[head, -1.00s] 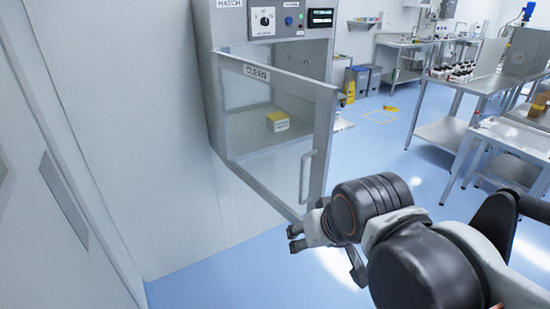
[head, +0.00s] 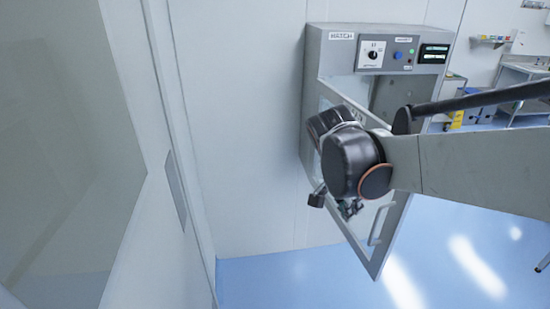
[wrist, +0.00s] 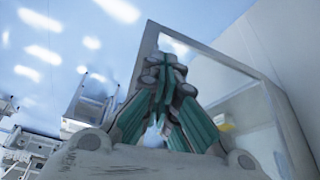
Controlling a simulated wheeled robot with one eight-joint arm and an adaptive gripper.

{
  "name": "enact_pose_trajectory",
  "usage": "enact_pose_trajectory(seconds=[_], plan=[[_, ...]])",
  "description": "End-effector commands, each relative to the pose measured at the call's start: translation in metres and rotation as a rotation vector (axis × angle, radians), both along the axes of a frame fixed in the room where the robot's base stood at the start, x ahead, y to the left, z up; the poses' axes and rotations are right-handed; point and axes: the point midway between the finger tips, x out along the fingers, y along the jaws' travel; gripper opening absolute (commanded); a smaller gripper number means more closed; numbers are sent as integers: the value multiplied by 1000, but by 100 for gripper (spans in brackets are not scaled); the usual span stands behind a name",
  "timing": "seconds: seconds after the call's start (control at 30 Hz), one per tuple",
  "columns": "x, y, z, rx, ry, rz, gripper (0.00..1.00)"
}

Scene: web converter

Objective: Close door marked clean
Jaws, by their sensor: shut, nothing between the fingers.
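The glass door (head: 398,228) of the hatch stands open, swung out toward the lower right in the head view. Its vertical handle (head: 380,222) shows near the free edge. The CLEAN label is mostly hidden behind my arm. My gripper (head: 334,205) is in front of the door's lower left part, left of the handle. I cannot tell whether it touches the door. In the wrist view my gripper (wrist: 168,68) has its teal-padded fingers together and empty, with a pale door frame (wrist: 230,65) beyond them.
The grey hatch cabinet (head: 318,50) is mounted on the white wall, with a control panel on top. A wall with a glazed panel (head: 70,130) stands close at left. Blue floor (head: 275,280) is clear below. A bench (head: 525,75) stands at the far right.

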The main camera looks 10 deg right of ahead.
Motion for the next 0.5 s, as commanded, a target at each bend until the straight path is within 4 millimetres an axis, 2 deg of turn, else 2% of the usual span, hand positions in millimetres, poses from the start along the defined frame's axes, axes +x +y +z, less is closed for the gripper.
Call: enact_pose_trajectory(seconds=[0.5], plan=[[14, -33, -91, 1, -1, 0, 0]])
